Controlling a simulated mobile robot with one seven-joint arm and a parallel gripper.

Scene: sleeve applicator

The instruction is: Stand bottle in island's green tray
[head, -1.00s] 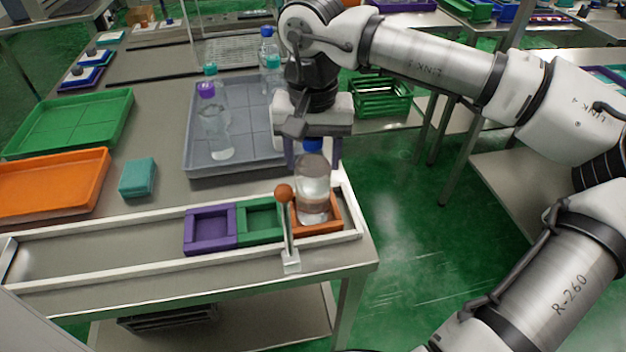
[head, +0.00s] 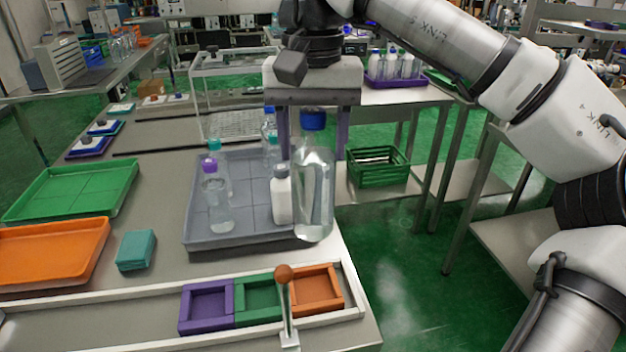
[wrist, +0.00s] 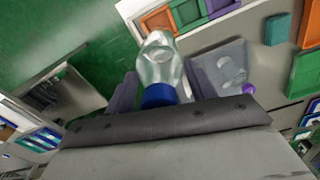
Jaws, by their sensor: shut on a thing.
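A clear bottle (head: 314,190) with a blue cap hangs upright in my gripper (head: 313,125), whose jaws are shut on it near the cap. It is raised above the table's right edge, in front of the grey tray's right side. In the wrist view the bottle (wrist: 160,62) extends away from my gripper (wrist: 158,92). The large green tray (head: 80,188) lies flat and empty at the table's left. A small green square holder (head: 262,318) sits between a purple one (head: 206,308) and an orange one (head: 318,288) in the white rail; all look empty.
A grey tray (head: 205,242) holds several bottles, including a purple-capped one (head: 216,200) and a white one (head: 281,195). An orange tray (head: 50,250) and a teal block (head: 136,250) lie left. A lever with an orange ball (head: 284,274) stands before the holders.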

